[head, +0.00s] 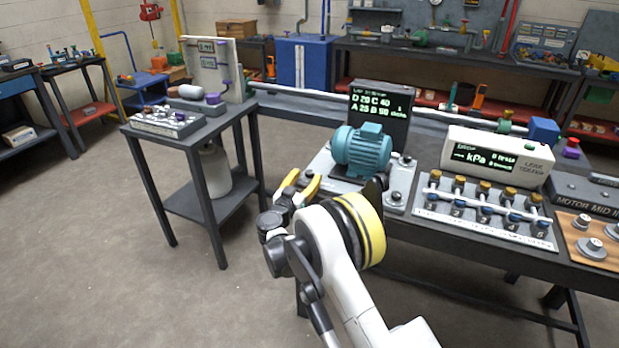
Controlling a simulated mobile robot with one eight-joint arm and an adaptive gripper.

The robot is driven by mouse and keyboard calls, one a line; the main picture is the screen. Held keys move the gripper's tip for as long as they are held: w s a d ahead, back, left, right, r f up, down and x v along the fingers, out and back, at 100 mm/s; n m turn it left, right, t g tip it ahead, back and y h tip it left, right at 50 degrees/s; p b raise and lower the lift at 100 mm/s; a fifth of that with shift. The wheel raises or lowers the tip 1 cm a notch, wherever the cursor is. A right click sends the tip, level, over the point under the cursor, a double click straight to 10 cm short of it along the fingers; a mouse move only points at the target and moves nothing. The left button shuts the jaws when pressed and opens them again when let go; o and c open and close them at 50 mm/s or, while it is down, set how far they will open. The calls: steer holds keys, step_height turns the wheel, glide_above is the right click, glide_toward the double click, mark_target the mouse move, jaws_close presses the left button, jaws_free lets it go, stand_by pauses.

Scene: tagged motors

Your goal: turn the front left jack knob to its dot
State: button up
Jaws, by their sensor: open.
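A teal motor (362,148) sits on a grey base plate (345,184) at the left end of the dark workbench. Small jack fittings show at the plate's right corners, one at the front right (396,197). The front left jack knob cannot be made out; my gripper and wrist cover much of that corner. Its dot cannot be seen. My gripper (302,181), with yellow fingers, is open, with nothing visible between them. It is in front of the plate's left end in the picture; its exact distance to the plate is unclear.
A dark display (380,108) with green readings stands behind the motor. To the right are a row of numbered valves (484,212) and a white kPa tester (495,158). A small dark table (190,130) stands left, with open floor between.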

steer(key=shift+b+x, duration=0.3)
steer(key=shift+x, duration=1)
jaws_close()
steer(key=shift+d+n+y, duration=0.15)
steer(key=shift+n+y, duration=0.45)
steer(key=shift+y, duration=0.3)
steer(key=shift+n+t+y, duration=0.4)
steer(key=shift+n+y, duration=0.7)
steer(key=shift+y, duration=0.6)
jaws_free()
